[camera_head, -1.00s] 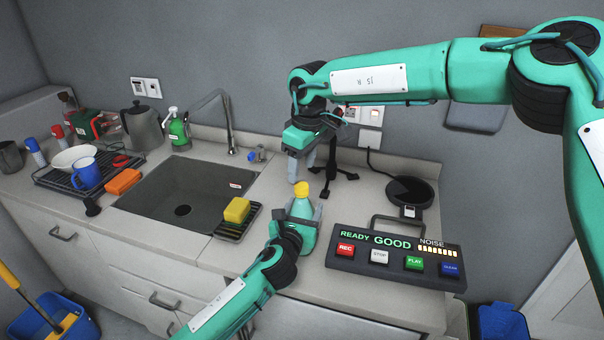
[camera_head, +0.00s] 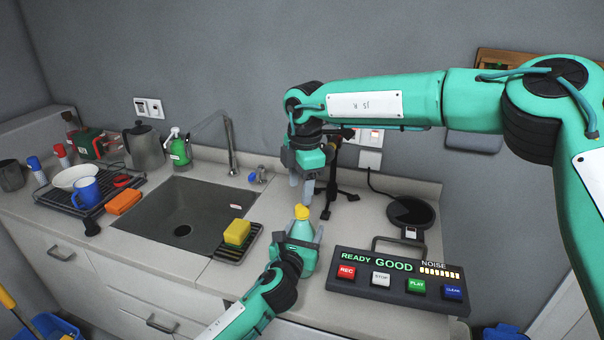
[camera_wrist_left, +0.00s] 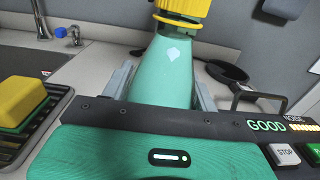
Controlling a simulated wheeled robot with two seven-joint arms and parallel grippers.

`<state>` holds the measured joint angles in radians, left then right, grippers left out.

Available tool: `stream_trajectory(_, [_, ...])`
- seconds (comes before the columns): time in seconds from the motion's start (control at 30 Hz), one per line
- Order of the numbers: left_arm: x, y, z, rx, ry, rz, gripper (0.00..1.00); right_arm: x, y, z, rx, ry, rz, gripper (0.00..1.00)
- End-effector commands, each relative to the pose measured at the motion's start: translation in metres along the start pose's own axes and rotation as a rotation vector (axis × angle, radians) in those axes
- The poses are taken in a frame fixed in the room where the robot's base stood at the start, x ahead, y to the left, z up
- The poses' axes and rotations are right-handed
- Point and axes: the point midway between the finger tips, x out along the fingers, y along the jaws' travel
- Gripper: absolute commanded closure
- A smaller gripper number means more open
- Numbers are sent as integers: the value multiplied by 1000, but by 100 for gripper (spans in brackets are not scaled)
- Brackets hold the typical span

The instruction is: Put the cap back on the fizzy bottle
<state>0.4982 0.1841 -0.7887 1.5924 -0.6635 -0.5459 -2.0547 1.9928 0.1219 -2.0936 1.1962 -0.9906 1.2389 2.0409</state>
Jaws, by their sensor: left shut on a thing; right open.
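The fizzy bottle (camera_head: 301,232) is a green bottle standing upright on the counter, right of the sink. A yellow cap (camera_head: 302,212) sits at its top; whether it is screwed tight I cannot tell. My left gripper (camera_head: 303,243) is shut on the bottle, its fingers on both sides of the body. In the left wrist view the bottle (camera_wrist_left: 166,75) rises between the fingers, and the lower part of the yellow cap (camera_wrist_left: 180,10) shows at the top edge. My right gripper (camera_head: 301,191) is open and empty, pointing down just above the cap.
A noise panel (camera_head: 394,275) reading "GOOD" lies close right of the bottle. A yellow sponge (camera_head: 237,232) on a black rack is to the left, beside the sink (camera_head: 180,212). A black stand (camera_head: 340,190) and a round black pad (camera_head: 410,212) are behind.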

Motion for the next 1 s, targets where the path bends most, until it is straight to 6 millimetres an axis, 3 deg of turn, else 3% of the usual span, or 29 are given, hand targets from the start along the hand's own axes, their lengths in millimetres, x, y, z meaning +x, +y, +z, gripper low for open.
stream_trajectory(1.0, [0, 0, -1, 0, 1, 0, 100, -12, 2, -4, -1694, 16, -47, 45])
